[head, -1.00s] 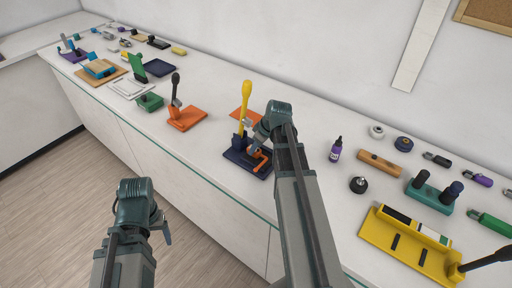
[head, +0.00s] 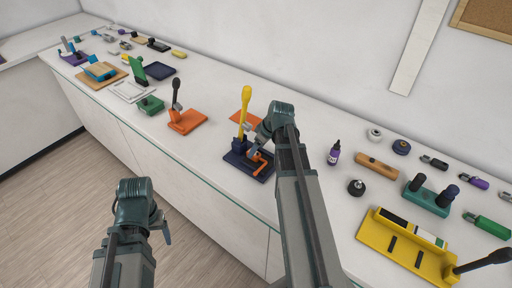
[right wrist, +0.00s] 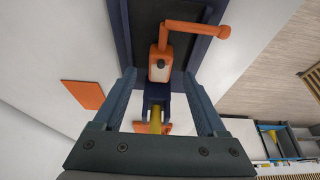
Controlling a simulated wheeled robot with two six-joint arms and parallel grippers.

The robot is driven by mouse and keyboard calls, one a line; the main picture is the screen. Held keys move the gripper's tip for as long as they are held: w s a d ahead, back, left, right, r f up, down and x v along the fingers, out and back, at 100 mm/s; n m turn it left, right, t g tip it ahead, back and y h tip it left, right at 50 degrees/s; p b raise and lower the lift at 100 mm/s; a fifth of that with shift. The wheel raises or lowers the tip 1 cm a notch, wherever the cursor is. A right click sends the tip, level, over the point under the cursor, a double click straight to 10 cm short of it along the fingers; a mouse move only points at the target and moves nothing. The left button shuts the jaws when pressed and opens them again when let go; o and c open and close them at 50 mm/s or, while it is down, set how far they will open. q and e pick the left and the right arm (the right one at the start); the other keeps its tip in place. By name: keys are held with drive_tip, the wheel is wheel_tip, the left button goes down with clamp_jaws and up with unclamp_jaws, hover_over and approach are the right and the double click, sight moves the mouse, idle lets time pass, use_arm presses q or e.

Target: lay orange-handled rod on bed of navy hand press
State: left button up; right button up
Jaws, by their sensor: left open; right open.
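The navy hand press (head: 236,160) with its upright yellow lever (head: 246,105) stands near the bench's front edge. It also shows in the right wrist view (right wrist: 127,45). An orange L-shaped piece (right wrist: 195,27), likely the orange-handled rod, shows over the navy bed, beside an orange block with a pale face (right wrist: 158,70). I cannot tell whether it touches the bed. My right gripper (head: 258,147) is at the press, partly hidden by its wrist; its open fingers (right wrist: 160,78) are on either side of the block, apart from it. My left gripper (head: 162,226) is open, in front of the bench.
An orange press with a black lever (head: 187,121) stands to the left, and an orange plate (head: 243,118) lies behind the navy press. A purple bottle (head: 334,154), a wooden handle (head: 377,166) and a yellow fixture (head: 405,245) are to the right.

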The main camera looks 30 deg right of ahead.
use_arm(q)
wheel_tip(320, 180, up, 10)
drive_tip(key=p, duration=0.9)
drive_tip(key=shift+r, duration=0.2)
use_arm(e)
drive_tip(key=v, duration=1.1)
drive_tip(key=shift+s+r, duration=0.1)
drive_tip(key=shift+s, duration=0.05)
use_arm(q)
wheel_tip(320, 180, down, 10)
drive_tip(key=b, duration=0.9)
drive_tip(key=shift+r, duration=0.25)
use_arm(e)
drive_tip(key=s+a+f+g+h, duration=0.1)
drive_tip(key=s+a+f, duration=0.2)
drive_tip(key=a, duration=0.8)
drive_tip(key=s+a+f+g+h, duration=0.1)
drive_tip(key=s+a+f, duration=0.3)
drive_tip(key=a, duration=0.6)
drive_tip(key=s+a+f+g+h, duration=0.1)
drive_tip(key=s+a+f, duration=0.3)
drive_tip(key=a, duration=0.7)
drive_tip(key=shift+s+a+m+g, duration=0.3)
drive_tip(key=shift+g, duration=0.3)
